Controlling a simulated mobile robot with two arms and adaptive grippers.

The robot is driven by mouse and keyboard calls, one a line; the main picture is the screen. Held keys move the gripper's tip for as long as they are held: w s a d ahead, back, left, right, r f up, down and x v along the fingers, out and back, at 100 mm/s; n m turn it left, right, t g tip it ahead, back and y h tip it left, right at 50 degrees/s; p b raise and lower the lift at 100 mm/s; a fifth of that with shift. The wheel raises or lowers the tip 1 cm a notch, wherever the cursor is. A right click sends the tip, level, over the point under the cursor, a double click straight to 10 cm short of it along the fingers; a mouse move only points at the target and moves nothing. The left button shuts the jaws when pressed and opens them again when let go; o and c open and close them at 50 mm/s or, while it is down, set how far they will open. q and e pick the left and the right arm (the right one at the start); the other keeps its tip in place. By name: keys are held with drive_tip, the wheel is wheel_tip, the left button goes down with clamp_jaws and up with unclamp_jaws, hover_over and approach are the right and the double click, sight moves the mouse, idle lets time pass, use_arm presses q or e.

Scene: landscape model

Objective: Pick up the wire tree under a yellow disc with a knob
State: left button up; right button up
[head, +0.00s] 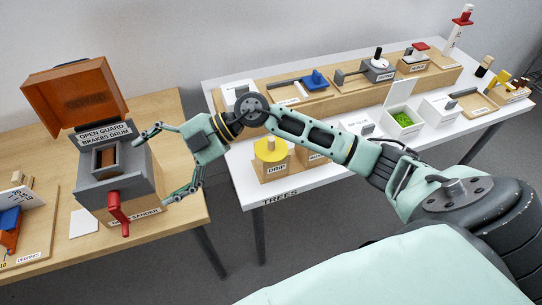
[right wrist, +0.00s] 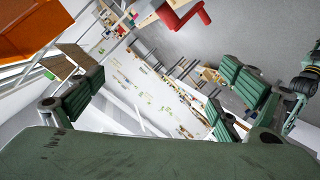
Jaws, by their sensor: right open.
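A yellow disc (head: 270,148) with a small knob sits on a wooden box labelled DRIP at the left front of the white table. I see no wire tree under it; the disc and the box hide whatever is there. My right gripper (head: 167,163) is open and empty, left of the yellow disc, with its fingers spread in front of the grey sander. In the right wrist view my right gripper (right wrist: 165,98) has its two green fingers wide apart with nothing between them. My left gripper is not in view.
A grey drum sander (head: 115,170) with a raised orange guard (head: 75,95) and red handle (head: 118,213) stands on the left wooden table. The white table (head: 315,177) carries several labelled boxes, including one with green contents (head: 402,118). A gap separates the tables.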

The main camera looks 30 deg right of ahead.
drive_tip(key=w+d+f+m+g+h, duration=0.1)
drive_tip(key=d+f+h, duration=0.2)
drive_tip(key=d, duration=0.3)
drive_tip(key=w+d+f+h, duration=0.1)
drive_tip(key=d+f+h, duration=0.2)
drive_tip(key=d, duration=0.2)
drive_tip(key=m+g+h, duration=0.1)
drive_tip(key=m+h, duration=0.3)
drive_tip(key=h, duration=0.3)
hover_over(270, 139)
drive_tip(key=shift+a+r, duration=0.3)
drive_tip(key=shift+a, duration=0.1)
drive_tip(key=shift+s+d+g+h, duration=0.1)
drive_tip(key=shift+d+g+h, duration=0.2)
drive_tip(key=shift+d, duration=0.1)
wheel_tip(270, 139, down, 6)
drive_tip(key=p, duration=0.3)
drive_tip(key=shift+f, duration=0.85)
drive_tip(key=c, duration=1.3)
